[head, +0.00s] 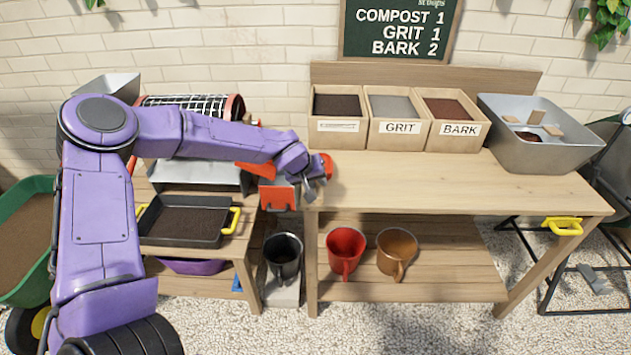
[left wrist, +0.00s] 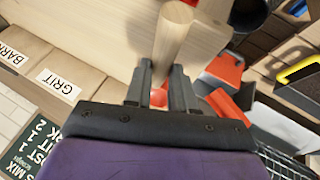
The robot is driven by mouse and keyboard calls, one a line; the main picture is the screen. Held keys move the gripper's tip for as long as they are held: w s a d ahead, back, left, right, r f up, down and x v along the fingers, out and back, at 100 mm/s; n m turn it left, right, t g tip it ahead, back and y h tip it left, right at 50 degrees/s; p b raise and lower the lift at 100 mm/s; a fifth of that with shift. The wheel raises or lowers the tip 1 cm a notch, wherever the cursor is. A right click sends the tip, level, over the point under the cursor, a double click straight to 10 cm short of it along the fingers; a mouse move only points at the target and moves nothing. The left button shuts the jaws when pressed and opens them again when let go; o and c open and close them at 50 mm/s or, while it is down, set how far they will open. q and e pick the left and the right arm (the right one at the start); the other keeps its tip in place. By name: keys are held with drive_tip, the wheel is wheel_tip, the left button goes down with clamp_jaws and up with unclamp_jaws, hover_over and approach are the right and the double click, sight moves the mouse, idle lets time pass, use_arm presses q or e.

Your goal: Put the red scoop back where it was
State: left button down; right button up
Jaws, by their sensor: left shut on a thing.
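The red scoop (head: 346,250), cup-shaped with a handle, stands on the bench's lower shelf in the head view, apart from my grippers. A brown scoop (head: 397,252) stands to its right. My left gripper (head: 313,192) is at the bench's left end, above and left of the red scoop. In the left wrist view my left gripper (left wrist: 161,92) is shut on a pale wooden handle (left wrist: 174,35). A red piece (left wrist: 159,98) shows between the fingers; whether it belongs to the handle is unclear. My right gripper is out of view.
The compost box (head: 338,126), grit box (head: 399,128) and bark box (head: 460,130) stand along the bench's back, beside a metal tub (head: 540,155). The bench front is clear. A black pot (head: 284,258), an orange-red holder (head: 278,197) and a black tray (head: 185,222) are at left.

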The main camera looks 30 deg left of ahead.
use_arm(q)
drive_tip(key=c, duration=0.9)
unclamp_jaws()
drive_tip(key=shift+c, duration=0.2)
drive_tip(key=p+v, duration=0.2)
drive_tip(key=v, duration=0.9)
drive_tip(key=s+f+g+y, duration=0.2)
drive_tip(key=s+f+y, duration=0.1)
drive_tip(key=s+f, duration=0.55)
drive_tip(key=s+f+g+y, duration=0.25)
drive_tip(key=s+f, duration=0.25)
drive_tip(key=f, duration=0.6)
drive_tip(key=s+d+f+h, duration=0.1)
drive_tip(key=s+d+f, duration=0.2)
drive_tip(key=s, duration=0.6)
drive_tip(key=s+d+f, duration=0.4)
drive_tip(key=s+f, duration=0.4)
drive_tip(key=s, duration=0.2)
drive_tip(key=shift+f+m+t+h, duration=0.25)
drive_tip(key=shift+m+t+h, duration=0.1)
drive_tip(key=shift+t, duration=0.1)
